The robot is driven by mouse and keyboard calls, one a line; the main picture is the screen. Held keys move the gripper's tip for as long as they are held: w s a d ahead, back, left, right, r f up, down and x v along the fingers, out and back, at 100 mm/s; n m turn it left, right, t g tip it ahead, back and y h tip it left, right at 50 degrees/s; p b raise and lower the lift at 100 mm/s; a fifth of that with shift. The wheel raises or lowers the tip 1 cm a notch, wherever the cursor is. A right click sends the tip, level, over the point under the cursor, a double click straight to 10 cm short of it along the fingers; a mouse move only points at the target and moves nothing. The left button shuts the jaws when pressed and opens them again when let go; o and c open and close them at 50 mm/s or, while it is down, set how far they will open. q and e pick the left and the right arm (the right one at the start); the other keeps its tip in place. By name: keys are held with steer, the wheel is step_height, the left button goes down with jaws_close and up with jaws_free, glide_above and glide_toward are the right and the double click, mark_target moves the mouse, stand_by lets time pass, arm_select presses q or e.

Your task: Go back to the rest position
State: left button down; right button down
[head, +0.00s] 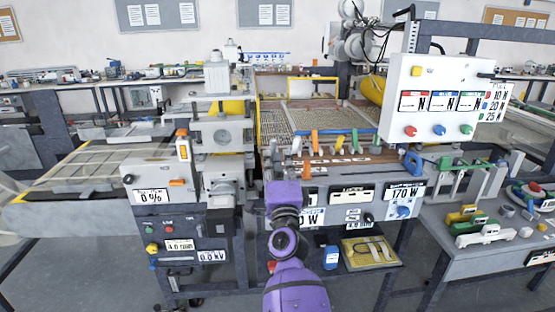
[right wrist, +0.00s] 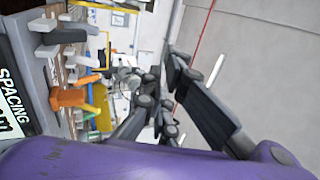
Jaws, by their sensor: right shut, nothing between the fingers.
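My right arm, purple, rises from the bottom middle of the head view. Its gripper (head: 274,152) is at the front edge of the lamination machine (head: 345,166), beside the coloured levers. It is small and partly hidden there by my own wrist. In the right wrist view the dark fingers of the right gripper (right wrist: 163,85) point away from the camera, with nothing held between them. An orange lever (right wrist: 70,99) shows to the left of the fingers in that view, apart from them. My left gripper is not in view.
A white control box (head: 440,100) with coloured knobs stands above the machine at right. A press unit (head: 220,140) stands left of my arm. A side table (head: 480,262) with toy-like trucks is at right. Grey floor is open at the lower left.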

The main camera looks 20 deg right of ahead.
steer(key=shift+w+f, duration=0.1)
steer(key=shift+w, duration=0.05)
steer(key=s+a+f+n+g+y, duration=0.2)
steer(key=s+f+n, duration=0.35)
steer(key=f, duration=0.35)
steer(key=s+a+f+n+g+y, duration=0.2)
steer(key=s+f+n, duration=0.3)
steer(key=f, duration=0.4)
steer(key=s+a+f+n+g+y, duration=0.15)
steer(key=s+f+n, duration=0.25)
steer(key=f+n, duration=0.4)
steer(key=s+f+g, duration=0.2)
steer(key=s+f, duration=0.5)
steer(key=s, duration=0.3)
steer(key=s+d+f+n+g, duration=0.1)
steer(key=s+f+g, duration=0.2)
steer(key=s+f, duration=0.4)
steer(key=s+f+n+g, duration=0.1)
steer(key=s+f, duration=0.6)
steer(key=s, duration=0.8)
steer(key=shift+d+g, duration=0.2)
steer(key=shift+g, duration=0.65)
steer(key=shift+d+n, duration=0.1)
steer(key=shift+n, duration=0.15)
